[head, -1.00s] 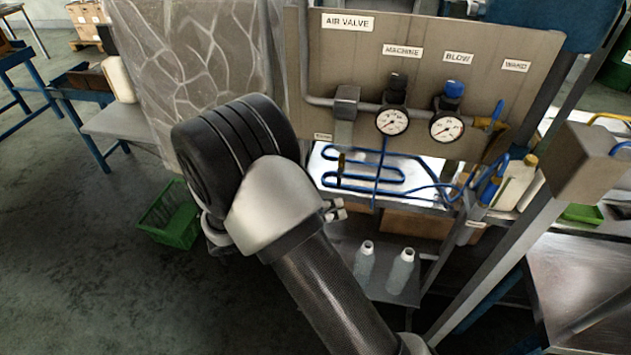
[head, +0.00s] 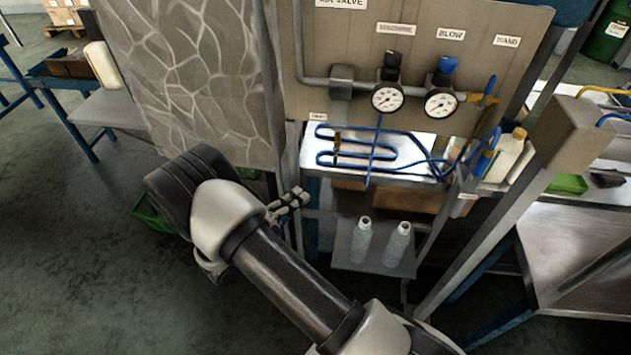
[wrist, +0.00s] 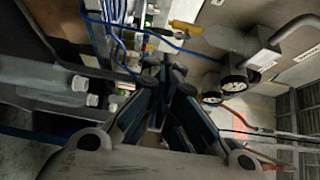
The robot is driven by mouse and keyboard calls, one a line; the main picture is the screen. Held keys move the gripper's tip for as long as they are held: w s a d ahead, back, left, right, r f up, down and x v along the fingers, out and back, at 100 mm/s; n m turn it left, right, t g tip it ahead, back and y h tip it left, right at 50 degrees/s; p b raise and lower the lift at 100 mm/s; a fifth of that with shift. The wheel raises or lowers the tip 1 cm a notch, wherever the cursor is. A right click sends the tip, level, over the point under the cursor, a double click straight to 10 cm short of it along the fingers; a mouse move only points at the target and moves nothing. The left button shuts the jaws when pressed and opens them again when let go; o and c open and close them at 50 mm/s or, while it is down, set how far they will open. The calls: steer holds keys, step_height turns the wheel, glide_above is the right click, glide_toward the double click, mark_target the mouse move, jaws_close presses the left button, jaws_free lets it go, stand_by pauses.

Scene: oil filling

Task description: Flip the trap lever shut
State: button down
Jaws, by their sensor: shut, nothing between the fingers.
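A grey block (head: 341,81), possibly the trap, hangs on the pipe at the left of the panel. A small amber piece (head: 337,141) shows below it, in front of the blue hose loops. I cannot tell which part is the trap lever or how it stands. My gripper (head: 293,199) is shut and empty, below and left of the block and apart from it, left of the clear bottles. In the wrist view my gripper's fingers (wrist: 166,88) come together at the middle, with the gauges to their right.
Two gauges (head: 387,98) sit on the panel (head: 430,60). A blue hose (head: 372,160) loops over the white bench. Clear bottles (head: 361,240) stand on a low shelf. A grey post (head: 490,240) leans at the right, and a stone-patterned slab (head: 190,80) stands left. The floor at left is open.

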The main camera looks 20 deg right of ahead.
mark_target(336, 156)
steer(key=b+x, duration=0.3)
steer(key=x, duration=1)
steer(key=shift+d, duration=0.25)
steer(key=shift+w, duration=0.1)
